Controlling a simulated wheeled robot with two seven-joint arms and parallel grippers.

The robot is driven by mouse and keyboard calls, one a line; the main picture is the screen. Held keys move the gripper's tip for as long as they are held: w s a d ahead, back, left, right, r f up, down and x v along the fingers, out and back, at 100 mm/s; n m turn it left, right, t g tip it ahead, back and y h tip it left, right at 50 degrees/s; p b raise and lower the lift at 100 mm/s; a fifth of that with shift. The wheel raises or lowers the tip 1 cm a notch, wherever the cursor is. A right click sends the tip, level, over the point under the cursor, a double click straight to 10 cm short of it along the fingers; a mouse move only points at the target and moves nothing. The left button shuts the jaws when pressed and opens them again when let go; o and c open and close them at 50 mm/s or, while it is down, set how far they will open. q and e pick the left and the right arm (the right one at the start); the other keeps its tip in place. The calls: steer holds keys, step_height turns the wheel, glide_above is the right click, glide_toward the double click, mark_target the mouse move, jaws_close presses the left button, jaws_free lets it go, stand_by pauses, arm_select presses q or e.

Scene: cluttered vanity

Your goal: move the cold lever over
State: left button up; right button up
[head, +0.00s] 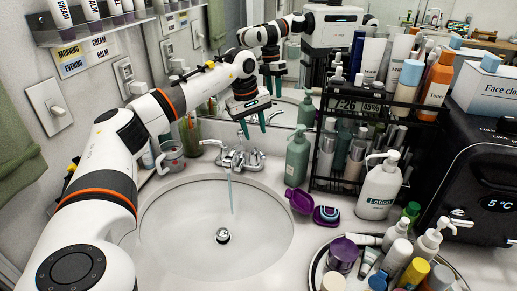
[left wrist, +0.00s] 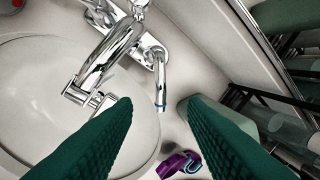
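The chrome faucet (head: 236,157) stands behind the round white basin, and a stream of water falls from its spout. My left gripper (head: 253,125) is open and empty, pointing down above the lever. In the left wrist view the teal fingers (left wrist: 160,100) are apart, with the lever tip between and beyond them; I cannot tell whether they touch it. My right gripper is not in view.
A green pump bottle (head: 298,160) stands just right of the faucet. A black wire rack (head: 330,170) crowds the right side. A metal cup (head: 172,156) is left of the faucet. The mirror behind reflects my arm.

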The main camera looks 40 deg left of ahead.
mark_target(259, 151)
arm_select(q)
steer(key=f, duration=0.2)
steer(key=w+f, duration=0.1)
steer(key=f, duration=0.4)
steer(key=shift+w+d+f+p, duration=0.2)
steer(key=shift+d+f+p, duration=0.1)
steer(key=shift+p, duration=0.1)
steer(key=shift+c, duration=0.6)
jaws_close()
